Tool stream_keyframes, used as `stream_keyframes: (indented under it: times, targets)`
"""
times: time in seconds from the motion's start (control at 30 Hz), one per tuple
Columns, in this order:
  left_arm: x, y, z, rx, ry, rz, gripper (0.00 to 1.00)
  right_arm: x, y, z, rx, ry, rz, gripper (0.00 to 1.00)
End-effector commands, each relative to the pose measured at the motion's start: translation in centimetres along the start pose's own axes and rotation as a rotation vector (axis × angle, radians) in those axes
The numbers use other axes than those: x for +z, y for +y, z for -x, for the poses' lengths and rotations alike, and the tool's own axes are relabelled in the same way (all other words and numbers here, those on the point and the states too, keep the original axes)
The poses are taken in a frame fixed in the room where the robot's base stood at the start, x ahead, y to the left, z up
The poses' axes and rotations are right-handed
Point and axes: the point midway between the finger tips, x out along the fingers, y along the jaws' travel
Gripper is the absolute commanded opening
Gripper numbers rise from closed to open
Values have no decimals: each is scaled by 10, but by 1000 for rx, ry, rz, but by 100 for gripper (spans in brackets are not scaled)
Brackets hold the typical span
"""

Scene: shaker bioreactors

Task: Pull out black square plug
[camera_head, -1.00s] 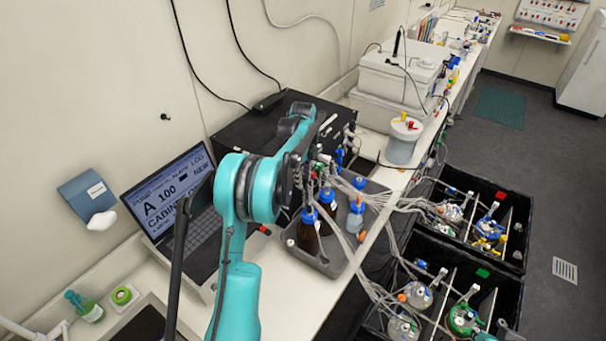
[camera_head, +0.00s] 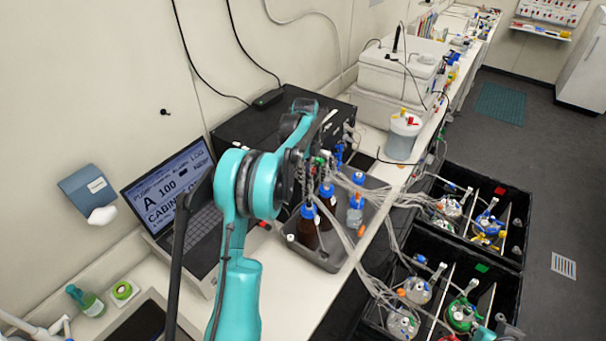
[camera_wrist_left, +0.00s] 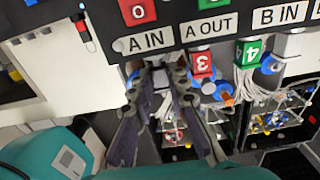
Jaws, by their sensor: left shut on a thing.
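My left gripper (camera_wrist_left: 164,84) is at the front of a black box (camera_head: 252,128), under the label "A IN" (camera_wrist_left: 146,41) in the left wrist view. Its fingers are shut on a small plug (camera_wrist_left: 159,76) below that label. The plug is mostly hidden between the fingers, so its colour and shape are unclear, and I cannot tell whether it is still seated. In the head view my left gripper is beside the box's connector side, its fingertips hard to make out.
A red tag 3 (camera_wrist_left: 202,65) and a green tag 4 (camera_wrist_left: 249,54) with tubes are close right of the gripper. Below, a grey tray (camera_head: 325,258) holds blue-capped bottles. A laptop (camera_head: 172,191) stands left. Tubes run to black crates (camera_head: 516,234) at right.

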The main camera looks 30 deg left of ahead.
Motion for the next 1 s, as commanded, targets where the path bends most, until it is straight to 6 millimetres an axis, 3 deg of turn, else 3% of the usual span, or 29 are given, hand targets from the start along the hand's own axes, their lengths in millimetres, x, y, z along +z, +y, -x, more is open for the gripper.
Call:
stream_keyframes:
  times: [1.0]
  targets:
    - [-18,0,0,0,0,-1,0,3,0,-4,0,0,0,0]
